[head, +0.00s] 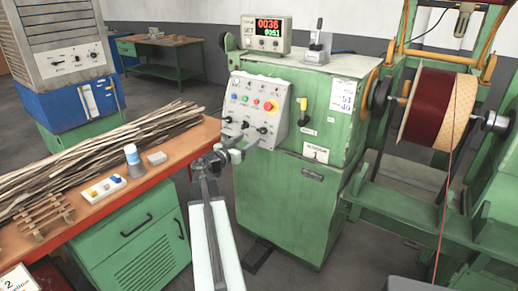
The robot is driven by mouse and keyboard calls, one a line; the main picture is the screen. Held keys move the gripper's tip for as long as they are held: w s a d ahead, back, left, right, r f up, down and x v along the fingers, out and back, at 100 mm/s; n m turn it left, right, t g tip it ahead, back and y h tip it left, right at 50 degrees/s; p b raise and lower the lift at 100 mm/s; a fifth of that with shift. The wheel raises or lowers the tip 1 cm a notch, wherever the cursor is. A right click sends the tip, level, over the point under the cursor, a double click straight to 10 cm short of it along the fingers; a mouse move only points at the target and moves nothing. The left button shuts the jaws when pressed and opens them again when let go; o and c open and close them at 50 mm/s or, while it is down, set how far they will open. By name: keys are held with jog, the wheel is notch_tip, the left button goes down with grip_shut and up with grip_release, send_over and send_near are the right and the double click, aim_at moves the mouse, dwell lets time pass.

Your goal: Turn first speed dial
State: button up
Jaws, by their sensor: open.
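The grey control panel (256,106) is on the front of the green winding machine. It carries coloured buttons, a red knob on yellow and a lower row of black dials. The left dial (228,119), the middle dial (244,124) and the right dial (262,129) show small; their labels are too small to read. My gripper (238,147) is open and empty, just below the panel's lower left part. It appears apart from the dials, though the depth gap is hard to judge.
A digital display (266,35) stands on the machine (310,195). A dark red wire coil (425,108) is mounted at the right. The orange-topped bench (135,182) at left holds sticks (90,160), a white bottle (133,158) and a button box (104,187). Floor shows between bench and machine.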

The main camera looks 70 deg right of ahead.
aim_at(260, 131)
jog(key=x, duration=0.8)
jog(key=shift+s+r, duration=0.1)
jog(key=shift+r, duration=0.05)
grip_shut()
